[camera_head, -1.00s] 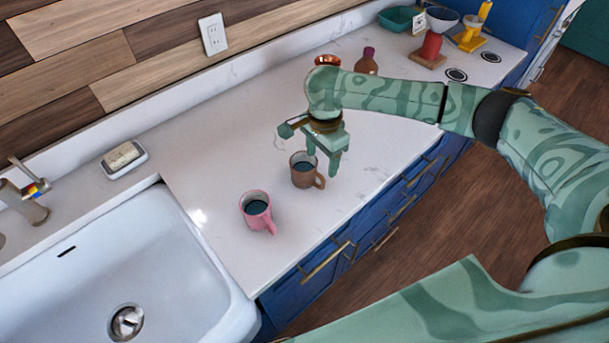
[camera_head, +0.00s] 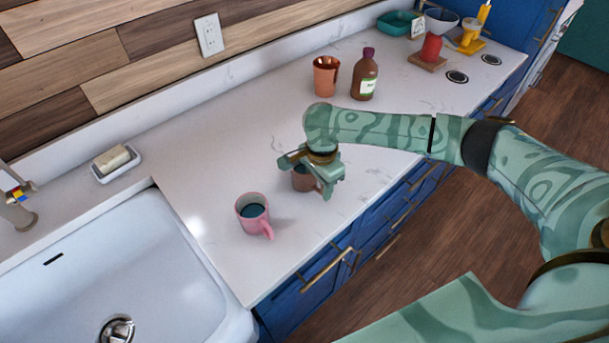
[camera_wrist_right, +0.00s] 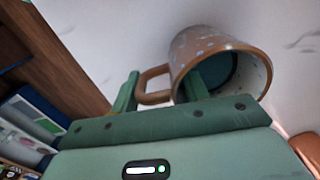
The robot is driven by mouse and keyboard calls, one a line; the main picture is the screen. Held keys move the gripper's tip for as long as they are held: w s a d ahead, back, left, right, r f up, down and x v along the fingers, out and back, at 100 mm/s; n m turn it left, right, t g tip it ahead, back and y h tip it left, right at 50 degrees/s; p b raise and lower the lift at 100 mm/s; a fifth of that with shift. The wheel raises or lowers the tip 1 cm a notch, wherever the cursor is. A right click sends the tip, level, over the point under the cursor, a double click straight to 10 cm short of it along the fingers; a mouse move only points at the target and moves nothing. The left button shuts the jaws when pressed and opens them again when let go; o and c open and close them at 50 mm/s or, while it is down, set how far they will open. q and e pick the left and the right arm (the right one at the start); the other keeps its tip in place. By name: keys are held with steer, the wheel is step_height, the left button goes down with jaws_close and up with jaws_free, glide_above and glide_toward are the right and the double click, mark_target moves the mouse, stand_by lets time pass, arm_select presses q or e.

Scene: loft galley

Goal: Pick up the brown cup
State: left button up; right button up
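The brown cup (camera_head: 304,181) stands on the white counter, mostly hidden under my right gripper (camera_head: 322,179) in the head view. In the right wrist view the speckled brown cup (camera_wrist_right: 190,50) shows its dark inside and its handle (camera_wrist_right: 151,86). My right gripper is open. In that view one finger (camera_wrist_right: 127,93) is outside the cup, left of the handle, and the other (camera_wrist_right: 195,87) overlaps the cup's mouth, seemingly inside it. The handle lies between the fingers. I cannot tell whether either touches the cup. My left gripper is not in view.
A pink mug (camera_head: 252,212) stands close, left of the brown cup. The sink (camera_head: 110,270) is further left. A copper cup (camera_head: 326,76) and a brown bottle (camera_head: 364,78) stand behind my right arm. The counter's front edge is close to the right.

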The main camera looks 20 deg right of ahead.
steer(key=c, duration=0.7)
steer(key=shift+r+p, duration=0.5)
steer(key=shift+r, duration=0.3)
step_height(320, 180, up, 2)
steer(key=shift+r+p, duration=0.1)
steer(key=shift+p, duration=0.45)
steer(key=s+a+r+p, duration=0.1)
steer(key=s+r+p, duration=0.2)
steer(key=s+p, duration=0.1)
steer(key=s+a+r+p, duration=0.2)
steer(key=s+r+p, duration=0.1)
steer(key=s+p, duration=0.1)
steer(key=s+a+r+p, duration=0.2)
steer(key=s+r+p, duration=0.1)
steer(key=s+p, duration=0.1)
steer(key=shift+s+a+r+p, duration=0.15)
steer(key=shift+s+p, duration=0.25)
steer(key=shift+p, duration=0.15)
